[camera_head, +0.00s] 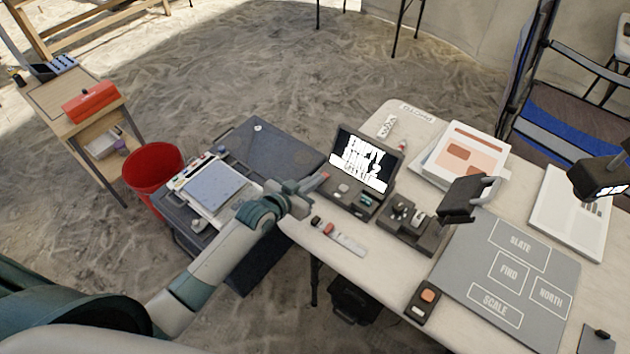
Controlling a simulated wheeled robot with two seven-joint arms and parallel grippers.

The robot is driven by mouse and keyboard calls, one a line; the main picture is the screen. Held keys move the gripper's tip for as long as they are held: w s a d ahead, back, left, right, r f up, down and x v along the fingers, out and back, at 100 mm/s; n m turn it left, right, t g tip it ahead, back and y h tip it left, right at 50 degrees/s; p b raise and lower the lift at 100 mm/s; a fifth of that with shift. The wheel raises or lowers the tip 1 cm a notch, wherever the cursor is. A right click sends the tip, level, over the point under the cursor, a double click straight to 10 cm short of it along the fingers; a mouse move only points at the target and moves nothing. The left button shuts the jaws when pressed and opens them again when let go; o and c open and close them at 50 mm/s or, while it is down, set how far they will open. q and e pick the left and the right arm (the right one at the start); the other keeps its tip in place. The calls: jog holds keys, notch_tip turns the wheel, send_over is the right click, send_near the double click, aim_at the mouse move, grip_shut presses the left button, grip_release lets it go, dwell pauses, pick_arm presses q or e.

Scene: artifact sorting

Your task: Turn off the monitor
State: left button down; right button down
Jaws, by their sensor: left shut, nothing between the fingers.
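The monitor (366,163) is a small dark unit with a raised screen on the beige table. A dark base with several small controls (345,190) lies in front of the screen. My left gripper (318,182) is shut and empty, its tips close to the left side of this base. A small reddish spot shows at the tips; I cannot tell whether they touch the unit. My right gripper is not in view.
A grey mat (470,262) marked SLATE, FIND, NORTH and SCALE covers the table's right part. A dark tray (408,222) sits beside the monitor. A red bucket (152,165) stands left on the sandy floor.

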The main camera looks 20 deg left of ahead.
pick_arm(q)
jog(key=shift+s+f+t+b, duration=0.1)
jog(key=shift+f+t+b, duration=0.2)
jog(key=shift+f+b, duration=0.3)
jog(key=shift+r, duration=0.3)
jog(key=shift+r+p, duration=0.1)
jog(key=shift+p, duration=0.2)
jog(key=shift+r+p, duration=0.7)
jog(key=shift+p, duration=0.05)
